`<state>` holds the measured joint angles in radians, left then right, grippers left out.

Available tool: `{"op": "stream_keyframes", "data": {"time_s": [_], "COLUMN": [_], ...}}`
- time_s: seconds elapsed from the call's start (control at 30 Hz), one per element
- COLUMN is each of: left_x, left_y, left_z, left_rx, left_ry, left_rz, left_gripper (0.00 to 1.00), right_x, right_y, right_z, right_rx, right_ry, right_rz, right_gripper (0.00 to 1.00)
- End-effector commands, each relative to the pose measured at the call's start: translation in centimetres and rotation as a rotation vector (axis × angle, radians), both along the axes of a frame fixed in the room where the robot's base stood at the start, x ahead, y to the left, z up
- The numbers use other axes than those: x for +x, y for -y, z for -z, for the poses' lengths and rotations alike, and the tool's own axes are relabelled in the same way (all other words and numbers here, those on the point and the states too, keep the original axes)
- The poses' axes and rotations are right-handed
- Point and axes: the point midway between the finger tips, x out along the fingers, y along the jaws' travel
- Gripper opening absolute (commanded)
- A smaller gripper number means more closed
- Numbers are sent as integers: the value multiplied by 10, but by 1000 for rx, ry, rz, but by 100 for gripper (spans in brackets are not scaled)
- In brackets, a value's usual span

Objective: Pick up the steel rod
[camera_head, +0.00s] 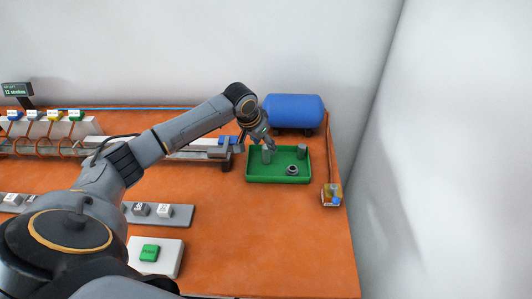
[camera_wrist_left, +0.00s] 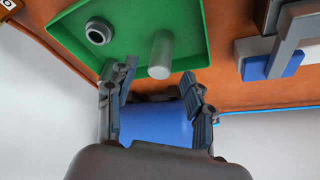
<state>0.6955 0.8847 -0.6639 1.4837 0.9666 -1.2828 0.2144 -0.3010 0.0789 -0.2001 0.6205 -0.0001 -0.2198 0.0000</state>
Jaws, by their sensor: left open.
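The steel rod (camera_head: 266,157) is a grey cylinder standing upright at the left of the green tray (camera_head: 280,181). In the left wrist view the rod (camera_wrist_left: 161,52) shows with its round end toward the camera. My left gripper (camera_head: 256,146) is above the tray's left back corner. In the left wrist view its two fingers (camera_wrist_left: 159,72) are spread apart, one to each side of the rod's near end, with gaps and no visible contact. My right gripper is not in view.
A blue tank (camera_head: 294,110) stands behind the tray. A grey rail device with a blue part (camera_head: 229,140) is close on the left. The orange table (camera_head: 270,240) is clear in front.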

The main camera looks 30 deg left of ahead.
Motion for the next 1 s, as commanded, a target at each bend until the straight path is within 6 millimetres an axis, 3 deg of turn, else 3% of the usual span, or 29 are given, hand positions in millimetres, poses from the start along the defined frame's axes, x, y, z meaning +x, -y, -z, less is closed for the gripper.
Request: {"op": "stream_keyframes", "data": {"time_s": [0.2,0.47,0.73,1.0], "left_x": [9,10,10,11], "left_y": [2,2,2,2], "left_z": [25,28,27,26], "left_rx": [1,1,1,1], "left_ry": [0,1,1,3], "left_rz": [-1,0,0,0], "left_gripper": [52,52,0,0], "right_x": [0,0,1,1], "right_y": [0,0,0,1], "right_z": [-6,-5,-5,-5], "right_rx": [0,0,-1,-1], "right_ry": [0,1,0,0], "right_rz": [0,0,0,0], "right_gripper": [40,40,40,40]}}
